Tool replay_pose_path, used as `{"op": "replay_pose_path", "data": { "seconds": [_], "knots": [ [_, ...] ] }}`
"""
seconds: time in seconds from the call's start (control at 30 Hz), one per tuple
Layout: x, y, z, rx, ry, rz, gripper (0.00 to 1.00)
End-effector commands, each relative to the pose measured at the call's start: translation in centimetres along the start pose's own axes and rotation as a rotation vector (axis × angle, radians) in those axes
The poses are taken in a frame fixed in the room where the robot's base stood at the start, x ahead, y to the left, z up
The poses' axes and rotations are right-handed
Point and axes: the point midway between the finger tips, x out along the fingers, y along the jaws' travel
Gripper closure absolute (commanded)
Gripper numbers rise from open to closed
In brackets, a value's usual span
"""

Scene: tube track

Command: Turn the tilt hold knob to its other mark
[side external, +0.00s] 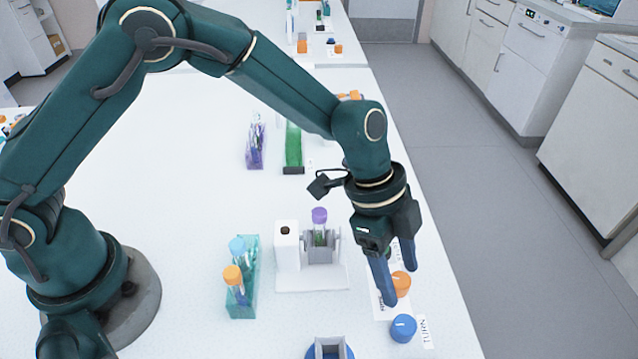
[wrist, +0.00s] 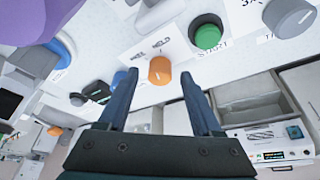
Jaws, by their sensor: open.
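The orange knob (side external: 401,284) sits on a white label plate near the bench's right edge. My gripper (side external: 398,286) points down over the knob. In the wrist view its fingers (wrist: 159,80) are apart, one on each side of the knob, with clear gaps. I cannot tell how far above it the fingertips are.
A blue knob (side external: 403,328) is close in front. A purple-capped tube (side external: 319,216) stands in a grey holder to the left. A teal rack (side external: 243,300) holds capped tubes.

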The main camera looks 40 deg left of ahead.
Motion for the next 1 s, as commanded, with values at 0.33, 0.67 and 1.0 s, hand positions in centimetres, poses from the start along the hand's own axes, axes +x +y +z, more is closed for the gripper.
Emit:
{"op": "replay_pose_path", "data": {
  "seconds": [0.33,0.67,1.0],
  "knots": [
    [-0.04,0.00,-0.01,0.000,0.000,0.000,1.00],
    [-0.07,0.09,-0.03,-0.053,0.000,-0.022,1.00],
    [-0.05,0.32,-0.10,-0.281,0.001,-0.117,1.00]
  ]
}}
